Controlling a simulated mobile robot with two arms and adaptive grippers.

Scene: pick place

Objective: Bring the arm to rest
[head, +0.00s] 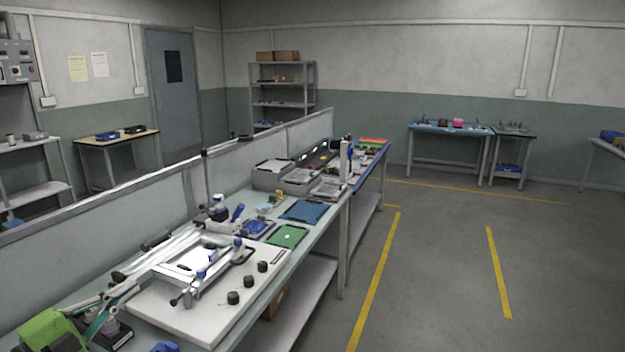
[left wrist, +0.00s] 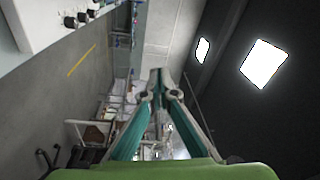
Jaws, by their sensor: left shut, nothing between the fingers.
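My left gripper (head: 124,288), with its bright green body and teal fingers, is at the lower left of the head view. It is over the left end of the workbench, beside the white board with the clamp fixture. In the left wrist view my left gripper (left wrist: 157,84) has its fingers converging at the tips, shut with nothing held between them. My right arm and gripper are out of both views.
A white board (head: 190,311) carries a framed fixture (head: 195,258) with blue-handled clamps and several black knobs. Further along the workbench lie a green mat (head: 288,236), a blue mat (head: 306,211) and grey bins (head: 300,180). A low partition (head: 150,215) runs behind. The floor at right is clear.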

